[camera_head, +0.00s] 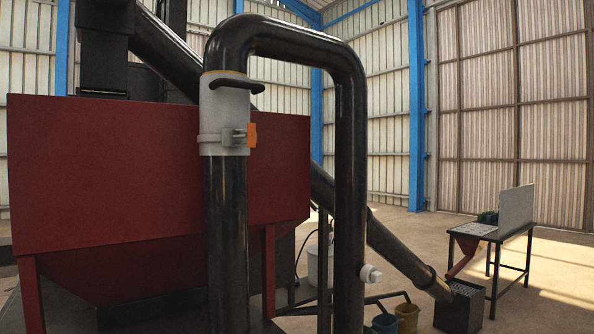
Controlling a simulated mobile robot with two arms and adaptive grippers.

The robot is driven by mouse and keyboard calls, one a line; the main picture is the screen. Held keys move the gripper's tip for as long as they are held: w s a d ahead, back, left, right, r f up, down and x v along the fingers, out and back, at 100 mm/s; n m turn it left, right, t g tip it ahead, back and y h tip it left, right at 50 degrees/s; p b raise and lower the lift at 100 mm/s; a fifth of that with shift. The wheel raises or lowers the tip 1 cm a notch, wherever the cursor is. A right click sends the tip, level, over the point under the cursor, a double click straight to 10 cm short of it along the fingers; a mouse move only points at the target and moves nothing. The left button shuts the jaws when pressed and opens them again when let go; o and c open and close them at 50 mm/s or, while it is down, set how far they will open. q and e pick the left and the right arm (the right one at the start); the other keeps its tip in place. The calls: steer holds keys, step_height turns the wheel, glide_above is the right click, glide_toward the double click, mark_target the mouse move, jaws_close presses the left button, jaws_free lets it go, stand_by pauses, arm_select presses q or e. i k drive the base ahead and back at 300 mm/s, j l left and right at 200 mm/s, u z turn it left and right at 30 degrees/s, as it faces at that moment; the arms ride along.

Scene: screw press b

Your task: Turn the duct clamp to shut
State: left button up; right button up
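A white sleeve (223,108) sits around the upright black duct (226,230) left of centre. A pale duct clamp band (210,139) runs around the sleeve's lower part. The clamp has a grey fitting (233,137) and an orange tab (252,135) on its right side. A dark curved handle (236,86) sticks out near the sleeve's top. I cannot tell from this view how tight the clamp is. Neither of my grippers is in view.
A large red hopper (110,170) stands close behind the duct. The black pipe (350,180) bends over and comes down to the right. A table (478,230) with a panel stands far right, near a dark bin (460,306) and buckets (407,316). Open floor lies between.

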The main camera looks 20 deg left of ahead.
mark_target(251, 136)
steer(key=i+l+u, duration=0.15)
steer(key=u, duration=0.25)
steer(key=l+u, duration=0.25)
steer(key=u, duration=0.15)
steer(key=i+l+u, duration=0.1)
steer(key=l+u, duration=0.2)
steer(key=u, duration=0.15)
